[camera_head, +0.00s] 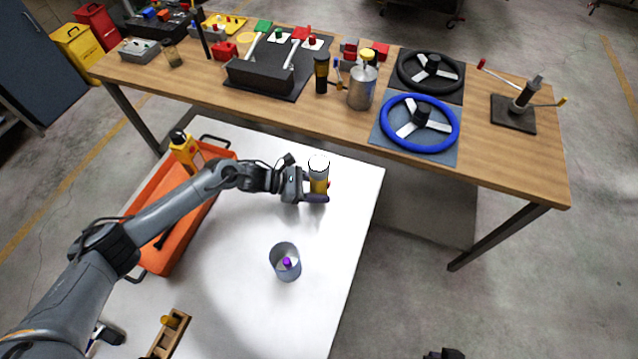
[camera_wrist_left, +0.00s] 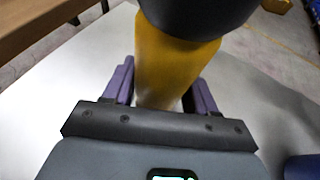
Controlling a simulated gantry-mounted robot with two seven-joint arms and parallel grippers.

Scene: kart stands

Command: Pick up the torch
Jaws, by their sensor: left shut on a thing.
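The torch (camera_head: 318,183) has a yellow body, a dark head and a bright white top in the head view. It is upright above the right part of the white table. My left gripper (camera_head: 316,196) is shut around its yellow body from the left. In the left wrist view the torch (camera_wrist_left: 172,65) is between the two purple-lined fingers, with its wide black head nearest the camera. Whether its base touches the table cannot be told. A dark part at the bottom edge of the head view looks like my right gripper (camera_head: 443,354), mostly cut off.
A grey cup (camera_head: 286,271) with a purple item inside stands on the white table (camera_head: 235,290). An orange crate (camera_head: 165,247) lies at left, and a wooden holder (camera_head: 168,334) at the front. A wooden workbench (camera_head: 480,155) behind carries wheels, pedals and a canister.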

